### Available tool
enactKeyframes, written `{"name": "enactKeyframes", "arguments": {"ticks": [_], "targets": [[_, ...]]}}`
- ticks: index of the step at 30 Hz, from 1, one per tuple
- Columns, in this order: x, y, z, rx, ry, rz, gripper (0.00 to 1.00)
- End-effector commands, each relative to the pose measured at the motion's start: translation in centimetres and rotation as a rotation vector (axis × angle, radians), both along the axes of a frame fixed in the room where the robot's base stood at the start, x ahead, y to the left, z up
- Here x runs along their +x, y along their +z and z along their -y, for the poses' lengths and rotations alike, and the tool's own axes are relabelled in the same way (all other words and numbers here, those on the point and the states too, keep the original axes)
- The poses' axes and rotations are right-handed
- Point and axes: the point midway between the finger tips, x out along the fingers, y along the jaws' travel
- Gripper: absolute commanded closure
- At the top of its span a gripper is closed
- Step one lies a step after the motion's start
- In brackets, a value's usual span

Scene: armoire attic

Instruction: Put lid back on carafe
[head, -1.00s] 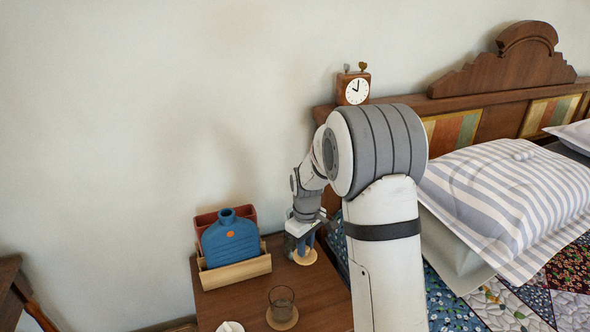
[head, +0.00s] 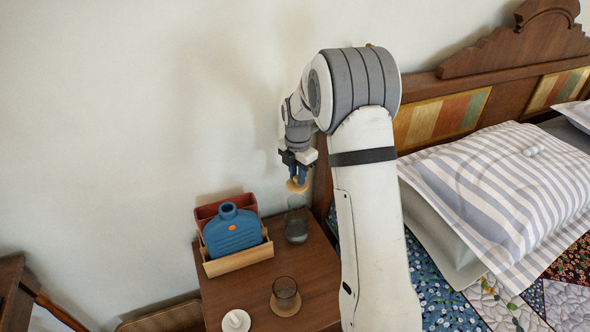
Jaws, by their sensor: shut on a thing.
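My gripper (head: 298,176) is shut on a round, tan, wooden-looking lid (head: 297,187), held beneath its fingers. The lid is in the air, above the clear grey glass carafe (head: 297,229) in the head view. The carafe stands upright on the brown bedside table (head: 255,285), near its back right corner. A gap shows between lid and carafe; I cannot tell how exactly they line up in depth. The fingers hide the upper part of the lid.
A blue hot-water bottle (head: 232,231) sits in a wooden holder (head: 238,261) left of the carafe. A dark glass (head: 285,287) stands on a coaster in front, with a white dish (head: 236,321) nearby. The bed with a striped pillow (head: 495,185) is right.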

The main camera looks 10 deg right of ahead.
Motion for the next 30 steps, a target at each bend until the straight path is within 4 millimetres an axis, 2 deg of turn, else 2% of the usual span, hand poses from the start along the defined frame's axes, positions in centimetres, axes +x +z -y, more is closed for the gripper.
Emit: {"name": "enactKeyframes", "arguments": {"ticks": [19,30], "targets": [[0.0,-5.6,-0.5,0.000,0.006,0.000,1.00],[0.0,-6.2,-0.6,0.000,0.006,0.000,1.00]]}}
